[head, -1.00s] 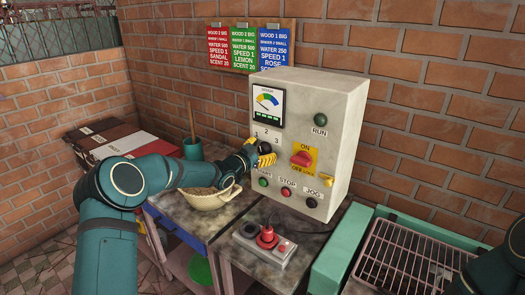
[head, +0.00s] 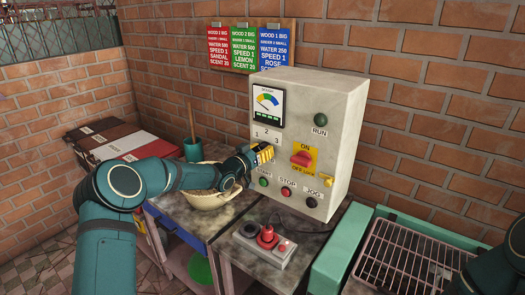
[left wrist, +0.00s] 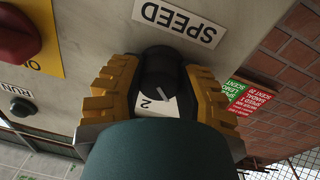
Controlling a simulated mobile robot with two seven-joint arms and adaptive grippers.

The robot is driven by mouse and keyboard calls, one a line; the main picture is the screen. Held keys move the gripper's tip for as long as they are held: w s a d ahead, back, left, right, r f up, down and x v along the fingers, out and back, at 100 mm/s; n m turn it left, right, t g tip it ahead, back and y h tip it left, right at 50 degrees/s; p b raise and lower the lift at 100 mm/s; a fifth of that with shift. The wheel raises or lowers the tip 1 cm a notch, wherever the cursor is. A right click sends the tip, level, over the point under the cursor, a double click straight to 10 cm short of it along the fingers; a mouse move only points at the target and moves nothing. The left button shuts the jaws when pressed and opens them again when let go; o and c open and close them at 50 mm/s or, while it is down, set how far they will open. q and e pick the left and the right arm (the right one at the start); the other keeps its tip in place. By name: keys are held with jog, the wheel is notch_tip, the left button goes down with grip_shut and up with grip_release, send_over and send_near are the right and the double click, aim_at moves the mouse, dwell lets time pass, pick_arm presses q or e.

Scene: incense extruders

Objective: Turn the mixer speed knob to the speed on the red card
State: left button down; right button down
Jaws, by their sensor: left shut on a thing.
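The mixer speed knob is a black dial (left wrist: 158,70) on the front of the grey control box (head: 330,130). My left gripper (head: 264,153) is at the box front below the numbers 1, 2, 3 and covers the knob in the head view. In the left wrist view its yellow fingers (left wrist: 160,90) are shut on the knob from both sides. The knob's pale pointer line lies just beside the printed 2 (left wrist: 146,103), on its right in that view. The 1 and 3 are hidden there. The red card (head: 219,48) on the wall reads SPEED 1. My right gripper is not in view.
A red ON/OFF switch (head: 302,159) and several buttons sit right of and below the knob. A beige bowl (head: 210,200) stands under my left forearm. A red-button control box (head: 266,240) lies on the table in front. A wire rack (head: 410,262) is at right.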

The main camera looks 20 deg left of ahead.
pick_arm(q)
jog(key=shift+r, duration=0.15)
jog(key=c, duration=0.5)
grip_release()
jog(key=v, duration=1.2)
